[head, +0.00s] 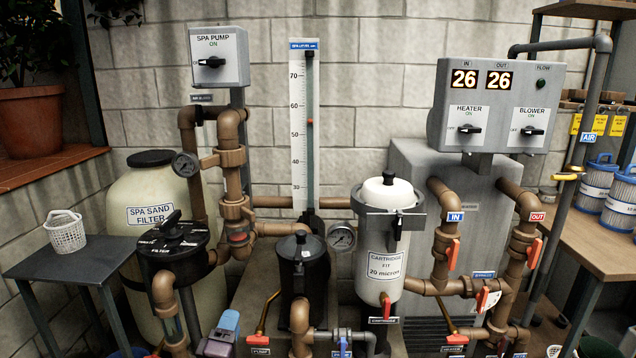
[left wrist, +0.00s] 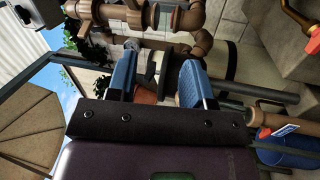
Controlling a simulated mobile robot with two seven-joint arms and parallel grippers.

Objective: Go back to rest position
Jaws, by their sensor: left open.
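My left gripper (head: 222,332) shows low in the head view, left of centre, in front of the pipes by the sand filter. Its blue fingers also show in the left wrist view (left wrist: 158,78), spread apart with a clear gap and nothing held between them. Pipes and foliage show beyond the fingers there. My right gripper is in neither view.
The black filter valve (head: 172,245) and brown pipes stand close behind my left gripper. The black pump pot (head: 301,268) and white cartridge filter (head: 383,262) stand to its right. A small dark table (head: 50,268) with a white basket (head: 65,232) is at left.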

